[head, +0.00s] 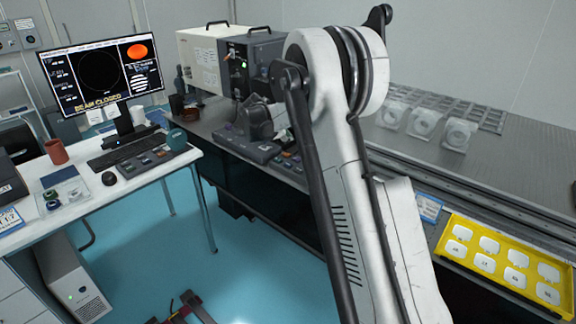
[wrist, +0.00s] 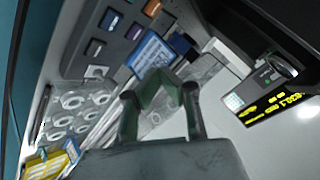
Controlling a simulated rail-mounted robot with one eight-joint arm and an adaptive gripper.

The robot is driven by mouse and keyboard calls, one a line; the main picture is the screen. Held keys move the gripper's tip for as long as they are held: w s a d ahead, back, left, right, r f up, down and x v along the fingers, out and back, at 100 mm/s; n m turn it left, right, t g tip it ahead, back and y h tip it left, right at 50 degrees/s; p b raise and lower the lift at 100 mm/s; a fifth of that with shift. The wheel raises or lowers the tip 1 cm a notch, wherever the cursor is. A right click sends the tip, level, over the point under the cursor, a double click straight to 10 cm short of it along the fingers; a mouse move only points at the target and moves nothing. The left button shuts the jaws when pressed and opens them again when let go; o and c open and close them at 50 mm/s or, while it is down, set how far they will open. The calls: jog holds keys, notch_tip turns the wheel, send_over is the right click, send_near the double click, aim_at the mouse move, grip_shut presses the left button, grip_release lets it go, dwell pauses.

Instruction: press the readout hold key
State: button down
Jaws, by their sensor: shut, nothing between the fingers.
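A grey panel with coloured keys (head: 287,163) lies along the front edge of the optical table, left of my arm. I cannot read which key is the readout hold key. A dark readout box with yellow digits (wrist: 278,106) is at the right of the wrist view. My gripper (wrist: 160,78) is shut and empty. In the picture it sits below and to the right of the keys; I see no contact with a key. My arm hides part of the table in the head view.
A monitor (head: 100,72) reads "BEAM CLOSED" on the white desk at left. A second key panel (head: 155,161) lies on that desk. A yellow tray (head: 485,285) of white pieces is at right. Clear holders (head: 424,124) stand behind my arm.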

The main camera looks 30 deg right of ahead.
aim_at(287, 164)
jog(key=shift+f+b, duration=2.15)
jog(key=shift+f, duration=2.15)
jog(key=shift+f, duration=0.1)
jog(key=shift+f+b, duration=0.35)
jog(key=shift+b, duration=0.05)
jog(key=shift+f+b, duration=0.3)
jog(key=shift+f, duration=0.1)
jog(key=shift+r, duration=0.15)
jog(key=shift+r+p, duration=0.3)
jog(key=shift+r, duration=0.4)
jog(key=shift+r, duration=0.15)
jog(key=shift+r+p, duration=1.1)
jog(key=shift+r, duration=1.25)
